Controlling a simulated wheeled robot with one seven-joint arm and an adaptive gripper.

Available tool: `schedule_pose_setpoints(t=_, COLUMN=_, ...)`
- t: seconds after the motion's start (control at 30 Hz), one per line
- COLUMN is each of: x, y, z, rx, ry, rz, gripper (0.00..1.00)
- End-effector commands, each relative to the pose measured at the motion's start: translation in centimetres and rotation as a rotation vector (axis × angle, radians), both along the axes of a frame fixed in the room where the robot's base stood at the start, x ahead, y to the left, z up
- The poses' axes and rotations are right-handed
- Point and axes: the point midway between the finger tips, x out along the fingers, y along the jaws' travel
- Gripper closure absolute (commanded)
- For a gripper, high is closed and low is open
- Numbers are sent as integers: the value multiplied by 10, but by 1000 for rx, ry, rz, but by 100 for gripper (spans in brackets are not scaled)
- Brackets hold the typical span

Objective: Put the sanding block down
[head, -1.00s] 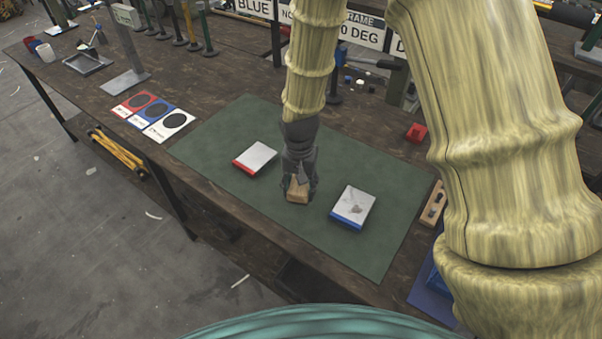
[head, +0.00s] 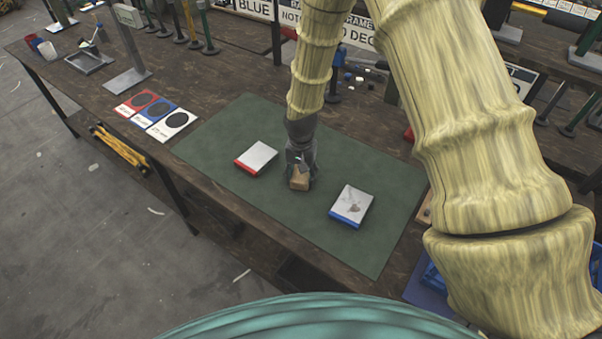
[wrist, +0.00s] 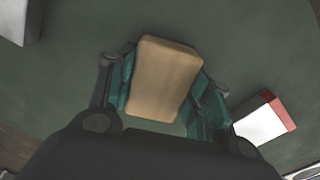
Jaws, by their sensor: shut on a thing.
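The sanding block (head: 299,180) is a small tan wooden block. My gripper (head: 300,172) is shut on it, over the green mat (head: 228,131) between two white-topped blocks. In the wrist view the sanding block (wrist: 163,80) sits between the two teal-padded fingers of my gripper (wrist: 165,92). Whether its underside touches the mat or is slightly above it, I cannot tell.
A white block with a red edge (head: 256,158) lies left of the gripper, and one with a blue edge (head: 351,205) lies to the right. Red, blue and white cards (head: 157,115) lie left of the mat. The mat's front part is clear.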

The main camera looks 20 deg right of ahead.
Motion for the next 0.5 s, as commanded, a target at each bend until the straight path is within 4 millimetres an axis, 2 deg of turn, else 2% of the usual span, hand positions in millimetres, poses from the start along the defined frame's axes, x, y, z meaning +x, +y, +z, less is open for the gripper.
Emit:
schedule_pose_setpoints(t=0.4, x=1, y=0, z=-5, rx=0, ry=-2, rz=0, gripper=81)
schedule_pose_setpoints(t=0.43, x=1, y=0, z=-4, rx=0, ry=-2, rz=0, gripper=45)
schedule_pose_setpoints(t=0.5, x=1, y=0, z=-4, rx=0, ry=-2, rz=0, gripper=32)
